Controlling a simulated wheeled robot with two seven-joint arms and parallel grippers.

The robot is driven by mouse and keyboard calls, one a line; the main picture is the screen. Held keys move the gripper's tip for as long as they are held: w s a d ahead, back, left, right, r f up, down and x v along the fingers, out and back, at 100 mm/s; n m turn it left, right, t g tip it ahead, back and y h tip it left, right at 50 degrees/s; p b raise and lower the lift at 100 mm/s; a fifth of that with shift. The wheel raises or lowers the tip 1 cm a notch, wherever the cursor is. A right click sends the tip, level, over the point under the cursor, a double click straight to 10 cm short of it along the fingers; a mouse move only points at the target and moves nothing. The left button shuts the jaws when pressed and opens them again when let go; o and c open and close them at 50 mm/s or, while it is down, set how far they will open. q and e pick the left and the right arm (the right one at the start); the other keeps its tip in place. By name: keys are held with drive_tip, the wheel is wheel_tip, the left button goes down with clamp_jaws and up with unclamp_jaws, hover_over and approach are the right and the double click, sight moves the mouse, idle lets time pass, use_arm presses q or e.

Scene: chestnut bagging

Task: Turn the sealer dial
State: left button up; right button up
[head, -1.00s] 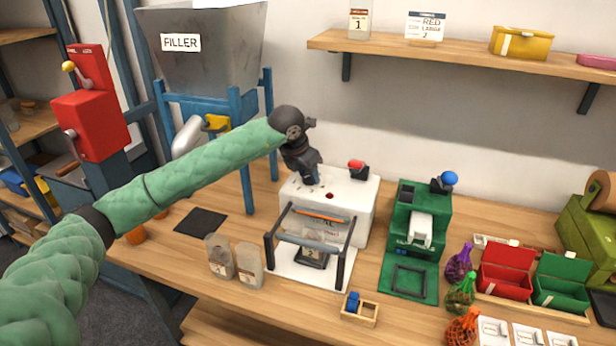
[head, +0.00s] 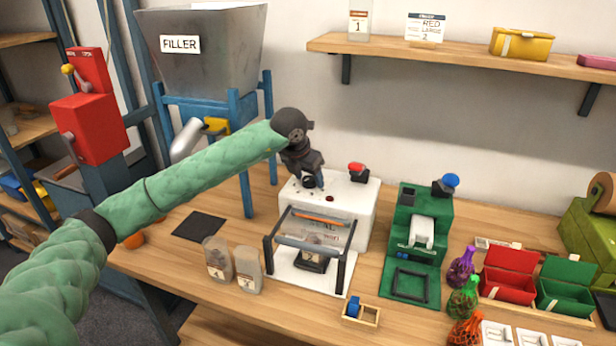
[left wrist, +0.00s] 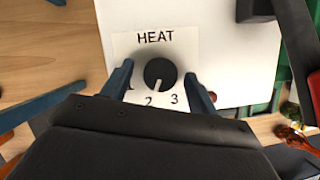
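The white sealer (head: 358,205) stands on the table with its lever frame in front. In the left wrist view its black heat dial (left wrist: 160,73) is on a white HEAT label (left wrist: 183,48) numbered 1, 2, 3. The dial's white pointer aims down in that view, between 2 and 3 and closer to 2. My left gripper (head: 312,182) is over the top left of the sealer. In the left wrist view the gripper (left wrist: 160,85) is open, with one blue finger on each side of the dial and gaps visible. My right gripper is not in view.
A red-topped switch (head: 358,172) sits on the sealer, right of my gripper. The green machine (head: 428,225) stands further right. Two clear bags (head: 232,266) stand at the front left, and the filler (head: 210,50) is behind. A wall shelf (head: 460,58) hangs above.

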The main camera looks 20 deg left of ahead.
use_arm(q)
drive_tip(key=shift+s+a+r, duration=0.1)
drive_tip(key=shift+s+r, duration=0.15)
drive_tip(key=shift+r, duration=0.3)
drive_tip(key=b+v, duration=0.1)
drive_tip(key=v, duration=0.4)
drive_tip(key=shift+b, duration=0.35)
drive_tip(key=shift+v, duration=0.8)
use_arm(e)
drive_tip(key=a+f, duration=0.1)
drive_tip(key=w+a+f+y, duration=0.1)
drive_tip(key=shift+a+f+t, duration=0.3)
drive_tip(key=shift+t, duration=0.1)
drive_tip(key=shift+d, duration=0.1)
